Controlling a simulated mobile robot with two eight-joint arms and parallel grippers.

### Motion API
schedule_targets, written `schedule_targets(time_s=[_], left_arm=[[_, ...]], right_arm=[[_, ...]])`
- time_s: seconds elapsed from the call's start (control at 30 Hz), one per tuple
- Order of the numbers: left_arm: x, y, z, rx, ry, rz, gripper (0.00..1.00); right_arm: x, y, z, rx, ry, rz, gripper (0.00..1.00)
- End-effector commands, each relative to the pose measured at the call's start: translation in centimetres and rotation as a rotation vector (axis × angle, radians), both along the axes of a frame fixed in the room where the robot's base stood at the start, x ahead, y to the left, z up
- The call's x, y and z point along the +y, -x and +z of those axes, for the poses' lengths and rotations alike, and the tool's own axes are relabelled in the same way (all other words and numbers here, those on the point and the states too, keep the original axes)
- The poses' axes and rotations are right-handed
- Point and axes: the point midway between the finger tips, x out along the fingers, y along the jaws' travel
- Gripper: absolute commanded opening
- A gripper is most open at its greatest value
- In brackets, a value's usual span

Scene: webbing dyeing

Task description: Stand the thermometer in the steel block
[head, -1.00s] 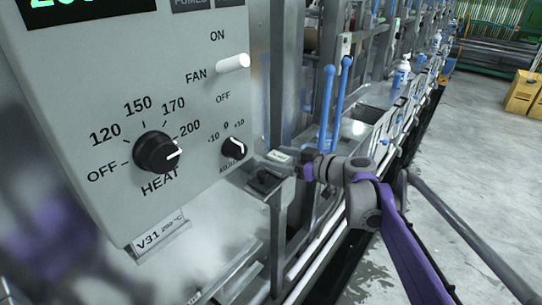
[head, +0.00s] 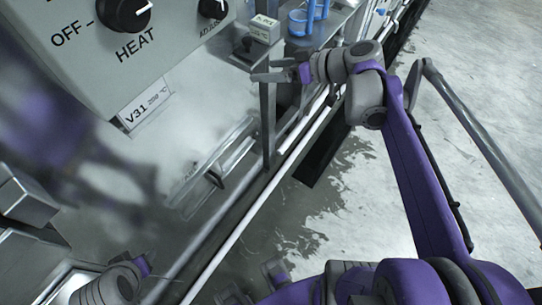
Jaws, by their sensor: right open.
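A shiny steel block (head: 24,194) stands at the left edge, probably the task's block; no hole in it can be made out. I cannot pick out the thermometer with certainty. My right gripper (head: 252,70) is open, just below a small grey box with a label (head: 265,29). Nothing shows between its fingers. My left gripper (head: 148,268) is at the bottom left, below and right of the block. Its fingers are too unclear to tell their state.
A grey control panel with a HEAT knob (head: 129,12) fills the upper left. Blue-handled things (head: 305,20) stand on the machine behind my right gripper. A white rail (head: 255,205) runs along the machine's front. The concrete floor (head: 325,215) to the right is clear.

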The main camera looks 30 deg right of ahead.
Motion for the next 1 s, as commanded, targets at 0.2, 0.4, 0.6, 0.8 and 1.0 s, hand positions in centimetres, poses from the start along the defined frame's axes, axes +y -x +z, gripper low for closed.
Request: schedule_targets(time_s=[0.2, 0.4, 0.6, 0.8, 1.0], left_arm=[[0.0, 0.0, 0.0, 0.0, 0.0, 0.0, 0.5], [0.0, 0.0, 0.0, 0.0, 0.0, 0.0, 0.5], [0.0, 0.0, 0.0, 0.0, 0.0, 0.0, 0.5], [0.0, 0.0, 0.0, 0.0, 0.0, 0.0, 0.5], [0.0, 0.0, 0.0, 0.0, 0.0, 0.0, 0.5]], right_arm=[[10.4, 9.0, -11.6, 0.476, 0.087, -0.061, 0.87], [11.8, 15.2, -17.3, 0.606, 0.246, -0.231, 0.87], [11.4, 17.0, -18.9, 0.594, 0.309, -0.32, 0.87], [11.3, 17.1, -18.9, 0.592, 0.313, -0.332, 0.87], [11.3, 17.1, -18.9, 0.592, 0.313, -0.332, 0.87]])
